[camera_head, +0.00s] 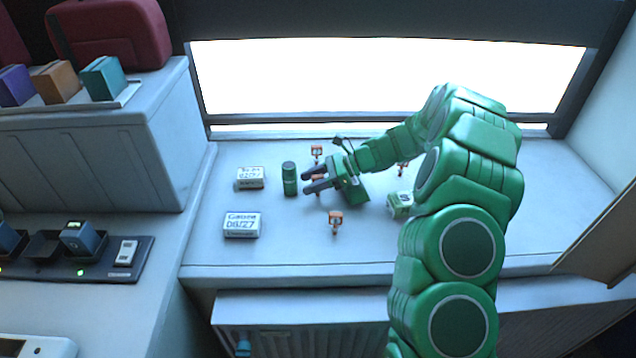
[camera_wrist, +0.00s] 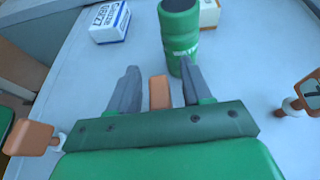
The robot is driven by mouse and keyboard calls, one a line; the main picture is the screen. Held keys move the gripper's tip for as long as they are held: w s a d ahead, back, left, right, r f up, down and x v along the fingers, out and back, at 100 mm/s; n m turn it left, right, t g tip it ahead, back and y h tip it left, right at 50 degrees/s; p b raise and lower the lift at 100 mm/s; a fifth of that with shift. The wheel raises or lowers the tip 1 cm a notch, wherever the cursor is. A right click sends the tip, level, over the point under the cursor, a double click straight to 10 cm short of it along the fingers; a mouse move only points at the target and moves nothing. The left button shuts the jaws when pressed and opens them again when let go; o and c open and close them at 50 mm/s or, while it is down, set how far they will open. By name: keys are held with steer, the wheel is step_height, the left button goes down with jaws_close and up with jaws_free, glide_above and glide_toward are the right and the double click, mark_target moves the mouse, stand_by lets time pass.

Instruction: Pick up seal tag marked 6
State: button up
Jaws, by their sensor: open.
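Several orange seal tags stand on the pale counter (camera_head: 270,260). One seal tag (camera_head: 318,177) is at my gripper (camera_head: 308,180); in the wrist view this tag (camera_wrist: 159,92) shows between my two open fingers (camera_wrist: 160,75), its face unmarked from here. Whether the fingers touch it I cannot tell. Another tag (camera_head: 316,151) stands behind; in the wrist view it (camera_wrist: 308,91) is at the right with a dark mark I cannot read. A third tag (camera_head: 336,217) is in front, at the left in the wrist view (camera_wrist: 30,137). One more tag (camera_head: 403,168) is partly hidden by my arm.
A green cylinder (camera_head: 289,179) stands just beyond my fingertips. Two white boxes, one marked Gauze (camera_head: 241,225) and one behind it (camera_head: 250,178), lie to the left. A green and white box (camera_head: 400,204) is beside my arm. The counter's front left is clear.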

steer(key=shift+c, duration=0.5)
jaws_close()
steer(key=shift+r, duration=0.1)
